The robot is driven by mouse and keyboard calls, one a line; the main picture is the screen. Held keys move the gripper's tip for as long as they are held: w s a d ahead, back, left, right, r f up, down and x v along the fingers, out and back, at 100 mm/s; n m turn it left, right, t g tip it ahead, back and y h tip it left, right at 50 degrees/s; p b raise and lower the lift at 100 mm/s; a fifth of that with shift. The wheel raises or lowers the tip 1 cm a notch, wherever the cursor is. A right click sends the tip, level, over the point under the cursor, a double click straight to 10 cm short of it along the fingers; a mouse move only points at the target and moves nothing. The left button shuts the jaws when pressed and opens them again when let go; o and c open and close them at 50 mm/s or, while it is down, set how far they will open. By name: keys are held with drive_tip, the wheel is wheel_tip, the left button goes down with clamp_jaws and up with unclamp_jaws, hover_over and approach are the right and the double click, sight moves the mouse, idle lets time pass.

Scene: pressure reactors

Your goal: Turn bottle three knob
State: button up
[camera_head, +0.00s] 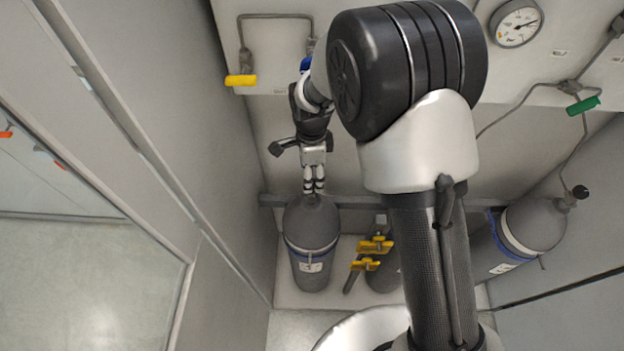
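A grey gas bottle (312,243) with a blue-edged band and a white label stands at the lower left of centre. The label's number is too small to read for sure. My gripper (314,188) points down at the top of this bottle, its two fingers close together right at the neck. The knob of this bottle is hidden by the fingers, and I cannot tell whether they grip it. A second grey bottle (384,277) is mostly hidden behind my arm. A third grey bottle (537,224) stands at the right, with a dark knob (580,192) on top.
A grey rail (268,201) runs behind the bottles. A yellow valve handle (240,80), a green valve handle (583,105) and a gauge (516,23) are on the back wall. A grey wall panel (190,130) closes the left.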

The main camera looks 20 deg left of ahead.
wheel_tip(320, 180, down, 5)
drive_tip(key=shift+w+r, duration=0.1)
idle(0.3)
drive_tip(key=c, duration=1.1)
